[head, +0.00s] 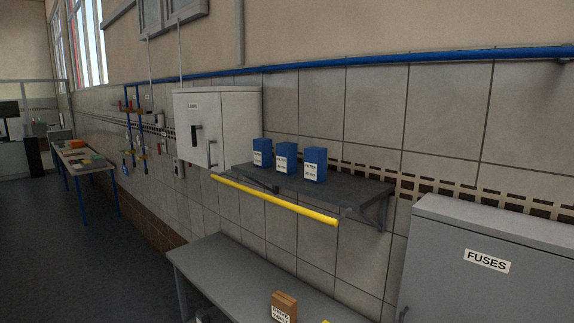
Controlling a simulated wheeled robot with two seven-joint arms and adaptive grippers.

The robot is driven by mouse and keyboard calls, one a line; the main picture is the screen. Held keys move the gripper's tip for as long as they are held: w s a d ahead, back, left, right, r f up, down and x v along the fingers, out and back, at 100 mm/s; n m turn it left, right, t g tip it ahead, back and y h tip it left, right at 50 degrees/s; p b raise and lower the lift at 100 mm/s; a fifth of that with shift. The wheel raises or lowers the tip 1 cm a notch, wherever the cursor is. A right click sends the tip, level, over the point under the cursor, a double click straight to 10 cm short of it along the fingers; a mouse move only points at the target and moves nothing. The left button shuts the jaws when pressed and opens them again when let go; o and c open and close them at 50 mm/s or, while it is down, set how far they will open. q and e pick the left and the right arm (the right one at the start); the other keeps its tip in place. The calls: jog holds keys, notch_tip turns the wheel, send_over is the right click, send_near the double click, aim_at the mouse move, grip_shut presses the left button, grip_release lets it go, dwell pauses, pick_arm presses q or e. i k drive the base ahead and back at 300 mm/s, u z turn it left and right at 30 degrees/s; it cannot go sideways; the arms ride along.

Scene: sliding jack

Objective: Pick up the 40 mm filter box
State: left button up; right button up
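Three blue filter boxes with white labels stand upright on a dark wall shelf (345,191). The left box (262,151) is nearest the grey cabinet, the middle box (287,157) stands beside it, and the right box (315,163) is nearest the shelf's open stretch. The size print on the labels is too small to read, so I cannot tell which is the 40 mm one. Neither of my grippers shows in the head view.
A yellow rail (275,200) runs along the shelf's front. A light grey cabinet (235,115) is left of the shelf, and a cabinet marked FUSES (480,262) is at the right. Below, a grey bench (235,265) holds a brown labelled box (285,302). Open floor (70,260) lies left.

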aim_at(286, 152)
jog(key=u, duration=0.6)
jog(key=i, duration=0.65)
jog(key=u, duration=0.6)
jog(key=i, duration=1.3)
jog(key=z, duration=0.55)
jog(key=i, duration=0.75)
jog(key=z, duration=0.8)
